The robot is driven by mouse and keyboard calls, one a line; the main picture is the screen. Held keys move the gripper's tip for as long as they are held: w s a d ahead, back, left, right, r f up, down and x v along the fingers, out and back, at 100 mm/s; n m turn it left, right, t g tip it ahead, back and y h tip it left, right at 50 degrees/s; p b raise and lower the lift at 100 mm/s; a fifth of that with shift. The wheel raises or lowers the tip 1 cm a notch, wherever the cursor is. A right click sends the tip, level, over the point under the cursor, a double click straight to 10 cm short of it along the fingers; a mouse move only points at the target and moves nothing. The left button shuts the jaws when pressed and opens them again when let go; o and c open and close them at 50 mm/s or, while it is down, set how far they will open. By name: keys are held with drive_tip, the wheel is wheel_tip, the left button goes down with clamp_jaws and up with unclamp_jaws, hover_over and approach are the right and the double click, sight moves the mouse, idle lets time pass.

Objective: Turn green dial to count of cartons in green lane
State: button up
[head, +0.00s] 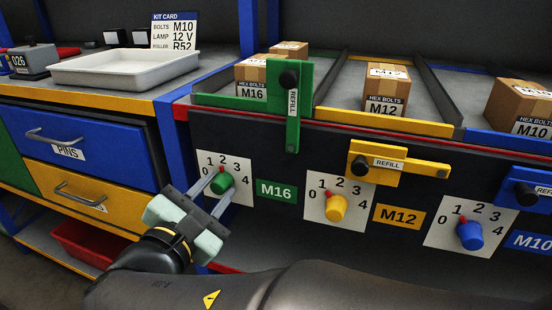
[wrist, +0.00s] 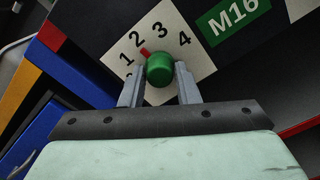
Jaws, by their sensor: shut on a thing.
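The green dial (head: 221,183) sits on a white plate numbered 0 to 4, beside a green M16 label (head: 276,191). My gripper (head: 209,190) is shut on it, one finger on each side. In the wrist view the dial (wrist: 160,70) is between the fingertips (wrist: 159,88), and its red pointer (wrist: 145,52) points at 2. In the green lane a carton marked M16 (head: 250,76) stands at the front and another carton (head: 290,48) behind it. The green flap with an upright REFILL bar (head: 291,105) hides part of the lane.
To the right are a yellow dial (head: 335,207) and a blue dial (head: 469,235), below lanes with an M12 carton (head: 386,90) and an M10 carton (head: 522,108). Drawers with handles (head: 62,138) and a white tray (head: 125,68) are at the left. A blue post stands close left of the green dial.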

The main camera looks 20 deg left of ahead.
drive_tip(key=shift+m+b, duration=0.3)
drive_tip(key=shift+m, duration=0.3)
drive_tip(key=o, duration=1)
drive_tip(key=shift+c, duration=0.2)
drive_tip(key=shift+s, duration=0.15)
drive_tip(key=s+p, duration=0.4)
drive_tip(key=s, duration=1.3)
drive_tip(key=shift+a, duration=0.45)
drive_tip(key=shift+s, duration=0.1)
